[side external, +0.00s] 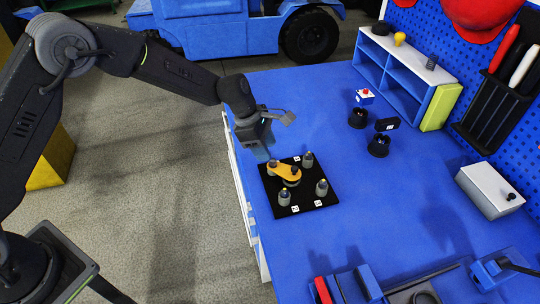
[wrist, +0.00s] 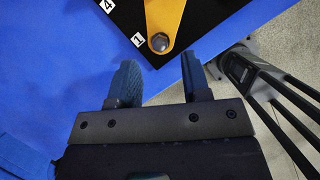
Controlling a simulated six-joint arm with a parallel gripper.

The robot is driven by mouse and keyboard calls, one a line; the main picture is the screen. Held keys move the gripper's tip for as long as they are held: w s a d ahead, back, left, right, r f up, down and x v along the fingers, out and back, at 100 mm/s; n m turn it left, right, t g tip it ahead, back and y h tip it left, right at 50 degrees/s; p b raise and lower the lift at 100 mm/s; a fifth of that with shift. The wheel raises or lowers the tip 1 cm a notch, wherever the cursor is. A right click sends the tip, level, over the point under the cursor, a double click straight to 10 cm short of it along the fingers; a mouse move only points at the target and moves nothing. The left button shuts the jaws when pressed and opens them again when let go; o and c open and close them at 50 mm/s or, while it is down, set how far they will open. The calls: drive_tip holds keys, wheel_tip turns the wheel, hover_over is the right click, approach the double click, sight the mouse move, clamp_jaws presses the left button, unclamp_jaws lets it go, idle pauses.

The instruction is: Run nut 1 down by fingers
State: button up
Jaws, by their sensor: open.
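A black square plate (side external: 271,196) lies on the blue bench with several grey posts on it. A yellow bar (side external: 284,170) lies across the plate's left-back part. In the wrist view, the yellow bar (wrist: 165,14) ends in a round grey nut or stud head (wrist: 160,42) beside the label 1 (wrist: 138,40). Label 4 (wrist: 108,5) shows at the top edge. My gripper (side external: 266,152) is at the plate's back left corner. In the wrist view my gripper (wrist: 158,66) is open and empty, its fingertips just short of the round head, one to each side.
Two black cups (side external: 378,146) and a small red-topped box (side external: 364,96) stand behind and right of the plate. A blue shelf (side external: 405,85) and a white box (side external: 489,190) are farther right. The bench's left edge is close to the plate. Bench between plate and white box is clear.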

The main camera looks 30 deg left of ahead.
sight(273, 161)
drive_tip(key=shift+x, duration=1.8)
drive_tip(key=shift+c, duration=0.4)
clamp_jaws()
